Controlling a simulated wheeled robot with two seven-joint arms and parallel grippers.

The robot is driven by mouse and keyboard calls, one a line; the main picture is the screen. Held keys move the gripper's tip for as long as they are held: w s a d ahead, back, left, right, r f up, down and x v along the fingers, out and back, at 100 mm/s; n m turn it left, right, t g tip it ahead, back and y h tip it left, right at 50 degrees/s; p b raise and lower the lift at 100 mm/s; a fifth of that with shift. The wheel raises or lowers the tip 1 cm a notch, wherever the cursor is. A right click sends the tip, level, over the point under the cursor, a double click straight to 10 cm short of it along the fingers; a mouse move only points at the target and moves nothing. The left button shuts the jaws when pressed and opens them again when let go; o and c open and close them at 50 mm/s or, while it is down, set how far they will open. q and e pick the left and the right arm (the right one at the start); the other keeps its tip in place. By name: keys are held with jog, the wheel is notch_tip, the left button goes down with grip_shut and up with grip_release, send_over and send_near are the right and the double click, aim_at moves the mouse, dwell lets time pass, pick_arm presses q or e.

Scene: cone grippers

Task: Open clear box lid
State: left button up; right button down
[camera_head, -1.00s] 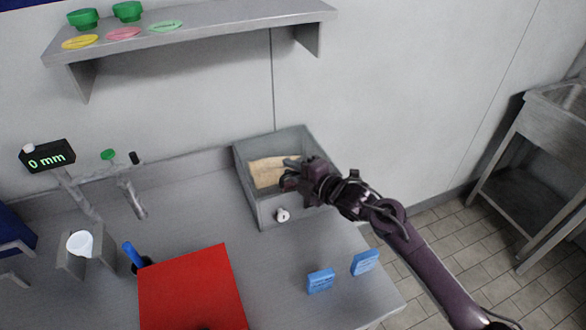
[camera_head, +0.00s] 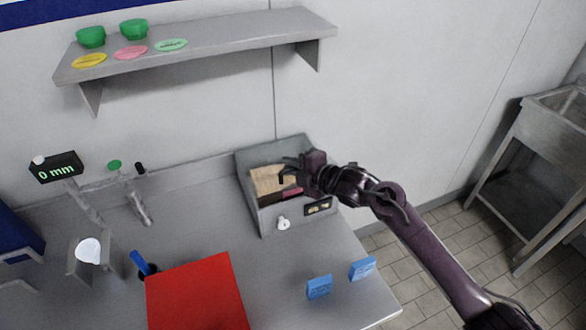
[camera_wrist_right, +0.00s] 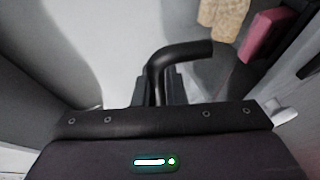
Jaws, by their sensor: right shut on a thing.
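The box (camera_head: 266,225) stands against the wall at the back right of the counter. Its walls are grey, with a white knob (camera_head: 283,223) on the front. Inside show a tan piece (camera_head: 268,180) and a pink-and-dark item (camera_head: 290,194). My right gripper (camera_head: 288,172) is over the box's right part, shut on a black bent handle (camera_wrist_right: 180,55) seen in the right wrist view. The clear lid's outline is hard to make out, so I cannot tell its angle. My left gripper is not in view.
A red panel (camera_head: 197,295) and two blue blocks, one (camera_head: 319,287) left of the other (camera_head: 362,268), are on the counter's front part. A shelf (camera_head: 200,45) with green bowls hangs above. A display (camera_head: 56,168) reads 0 mm.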

jog(key=w+a+r+m+g+h+p, duration=0.1)
jog(key=w+r+g+p, duration=0.2)
jog(key=r+p, duration=0.3)
jog(key=shift+w+a+r+h, duration=0.25)
jog(key=shift+w+r+h, duration=0.05)
jog(key=shift+w+r, duration=0.5)
jog(key=c, duration=1.8)
grip_release()
jog(key=shift+o, duration=0.2)
jog(key=shift+s+d, duration=0.1)
